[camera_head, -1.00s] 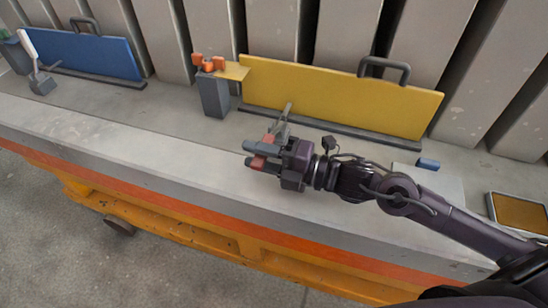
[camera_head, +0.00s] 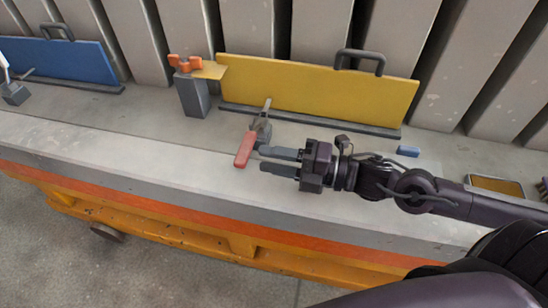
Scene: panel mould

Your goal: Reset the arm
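My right gripper (camera_head: 280,162) comes in from the right over the front of the grey bench. Its two dark fingers are apart, with nothing between them. Just left of the fingertips is a toggle clamp with a red handle (camera_head: 244,150) and a grey metal body (camera_head: 262,127). The red handle points toward the front edge of the bench. The clamp stands in front of the yellow panel (camera_head: 310,92), which is upright with a black handle (camera_head: 360,60) on top. My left gripper is not in view.
A grey post (camera_head: 193,96) with an orange knob (camera_head: 186,65) stands at the yellow panel's left end. A blue panel (camera_head: 60,60) stands at far left. A small blue block (camera_head: 408,151) and a tray (camera_head: 496,186) lie at right. The bench's front left is clear.

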